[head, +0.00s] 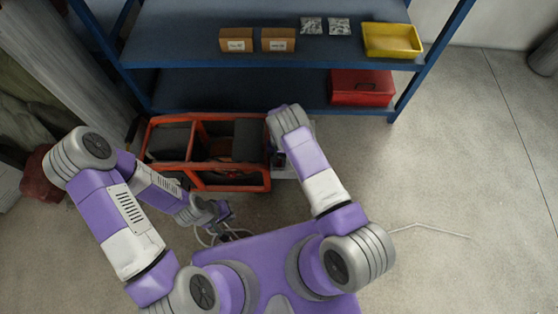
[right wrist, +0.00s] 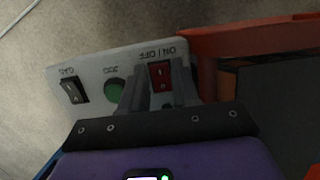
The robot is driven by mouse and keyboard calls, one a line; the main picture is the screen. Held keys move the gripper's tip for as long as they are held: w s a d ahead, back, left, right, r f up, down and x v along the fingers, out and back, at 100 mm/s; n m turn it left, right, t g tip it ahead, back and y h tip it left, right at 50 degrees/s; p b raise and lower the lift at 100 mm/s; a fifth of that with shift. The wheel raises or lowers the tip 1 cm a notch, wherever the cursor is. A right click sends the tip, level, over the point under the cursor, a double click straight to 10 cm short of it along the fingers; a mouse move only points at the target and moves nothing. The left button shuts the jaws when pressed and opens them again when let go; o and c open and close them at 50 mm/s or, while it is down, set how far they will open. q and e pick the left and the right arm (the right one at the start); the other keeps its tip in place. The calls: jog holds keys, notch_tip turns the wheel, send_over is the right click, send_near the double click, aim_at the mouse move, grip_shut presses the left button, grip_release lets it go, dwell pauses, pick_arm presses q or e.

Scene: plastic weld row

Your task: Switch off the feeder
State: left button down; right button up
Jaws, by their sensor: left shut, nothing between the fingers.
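The pale control panel (right wrist: 95,72) fills the upper left of the right wrist view, its lettering upside down. It carries a red ON/OFF rocker switch (right wrist: 160,76), a green JOG button (right wrist: 114,90) and a black GAS rocker (right wrist: 73,90). My right gripper (right wrist: 160,90) is open, its fingers apart on either side of the red rocker; I cannot tell whether they touch it. Which side of the rocker is pressed is unclear. In the head view the panel is mostly under my right arm. My left gripper (head: 226,212) is shut and empty, low near my base.
An orange-framed unit (head: 230,189) with dark boxes stands beside the panel. Floor at the right is mostly clear, with a pale cable.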

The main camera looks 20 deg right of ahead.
aim_at(280, 161)
jog(key=shift+o, duration=1.4)
jog(key=p+v, duration=0.2)
jog(key=v, duration=0.5)
jog(key=shift+r, duration=0.25)
jog(key=shift+d, duration=0.1)
jog(key=s+d+r+t+y+p, duration=0.1)
jog(key=s+r+p, duration=0.3)
jog(key=s, duration=0.8)
jog(key=s+a+r+t+y+p, duration=0.2)
jog(key=s+a+r, duration=0.3)
jog(key=s+r, duration=0.5)
jog(key=shift+r+n+p, duration=0.25)
jog(key=shift+n+p, duration=0.05)
jog(key=shift+p, duration=0.45)
